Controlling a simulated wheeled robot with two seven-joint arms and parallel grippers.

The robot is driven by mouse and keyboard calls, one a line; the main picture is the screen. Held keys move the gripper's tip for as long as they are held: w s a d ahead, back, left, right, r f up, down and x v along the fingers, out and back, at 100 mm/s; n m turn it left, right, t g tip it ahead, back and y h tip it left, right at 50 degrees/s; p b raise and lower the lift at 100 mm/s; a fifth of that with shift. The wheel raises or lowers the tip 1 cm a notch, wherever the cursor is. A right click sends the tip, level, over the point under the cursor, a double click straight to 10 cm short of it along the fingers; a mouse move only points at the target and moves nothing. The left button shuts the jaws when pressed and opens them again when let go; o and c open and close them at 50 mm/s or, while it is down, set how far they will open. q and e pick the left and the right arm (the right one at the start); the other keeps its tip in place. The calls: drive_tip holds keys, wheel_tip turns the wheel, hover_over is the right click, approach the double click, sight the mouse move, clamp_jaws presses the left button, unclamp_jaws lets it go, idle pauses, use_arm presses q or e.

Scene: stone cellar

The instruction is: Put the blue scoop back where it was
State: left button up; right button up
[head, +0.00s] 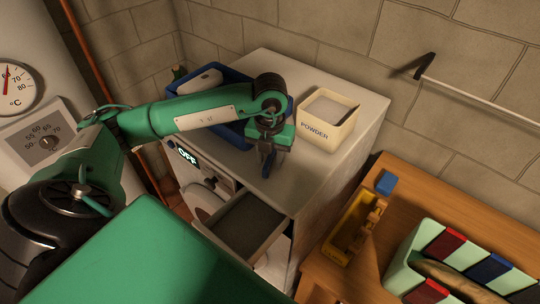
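My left gripper (268,150) points down over the front part of the white machine top. A cream box marked POWDER (318,133) stands open on the machine top, to the right of the gripper. It holds pale powder (328,109), and a dark stick-like thing (352,114) leans at its right rim. My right gripper is not in view.
The machine (345,160) reads OFF, and its drawer (240,222) stands pulled out below my gripper. A blue basket (236,76) with a white item is behind my arm. A wooden table (325,277) at right holds a yellow tray (345,228), a blue block (386,182) and a striped container (403,271).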

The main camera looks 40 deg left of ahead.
sight(270, 156)
use_arm(q)
drive_tip(key=shift+r, duration=0.15)
drive_tip(key=shift+w+r, duration=0.1)
drive_tip(key=shift+r, duration=0.2)
wheel_tip(270, 156, up, 11)
drive_tip(key=b, duration=0.3)
drive_tip(key=shift+r+b, duration=0.15)
drive_tip(key=shift+b, duration=0.15)
